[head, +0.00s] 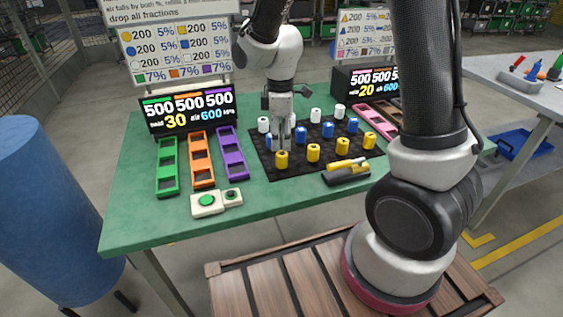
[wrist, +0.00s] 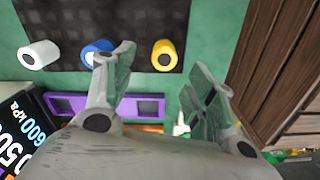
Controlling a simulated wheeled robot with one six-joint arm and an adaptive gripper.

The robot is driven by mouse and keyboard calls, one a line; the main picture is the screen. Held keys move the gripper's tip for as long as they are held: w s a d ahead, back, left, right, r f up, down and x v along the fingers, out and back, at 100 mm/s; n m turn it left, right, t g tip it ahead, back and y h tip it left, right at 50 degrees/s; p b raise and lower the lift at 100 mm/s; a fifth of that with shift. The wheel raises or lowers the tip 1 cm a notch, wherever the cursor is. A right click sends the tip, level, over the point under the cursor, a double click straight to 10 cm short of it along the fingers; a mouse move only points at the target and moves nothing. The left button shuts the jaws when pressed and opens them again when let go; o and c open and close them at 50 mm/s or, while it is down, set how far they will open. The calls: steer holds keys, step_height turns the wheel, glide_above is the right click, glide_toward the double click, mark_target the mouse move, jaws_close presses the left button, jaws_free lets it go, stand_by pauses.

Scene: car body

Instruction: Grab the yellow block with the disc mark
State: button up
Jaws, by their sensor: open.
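Several yellow blocks stand along the front row of a black mat (head: 262,164) on the green table. The leftmost yellow block (head: 282,160) is just below my gripper (head: 281,138) in the head view. The others are a second (head: 313,153), a third (head: 343,144) and the rightmost (head: 369,140). Their marks are too small to tell apart. In the wrist view one yellow block (wrist: 163,54) with a dark round top lies beyond the fingers. My gripper (wrist: 164,88) is open, with nothing between its fingers, and apart from that block.
Blue blocks (head: 328,130) and white blocks (head: 316,115) stand behind the yellow row. Green (head: 167,190), orange (head: 202,182) and purple (head: 236,173) trays lie left of the mat. A yellow-and-black tool (head: 346,172) lies at the front right. A button box (head: 206,203) sits near the front edge.

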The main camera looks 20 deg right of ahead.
mark_target(282, 153)
steer(key=f, duration=0.7)
steer(key=shift+s+d+f, duration=0.15)
steer(key=shift+s+f, duration=0.1)
steer(key=shift+f, duration=0.15)
steer(key=c, duration=1.1)
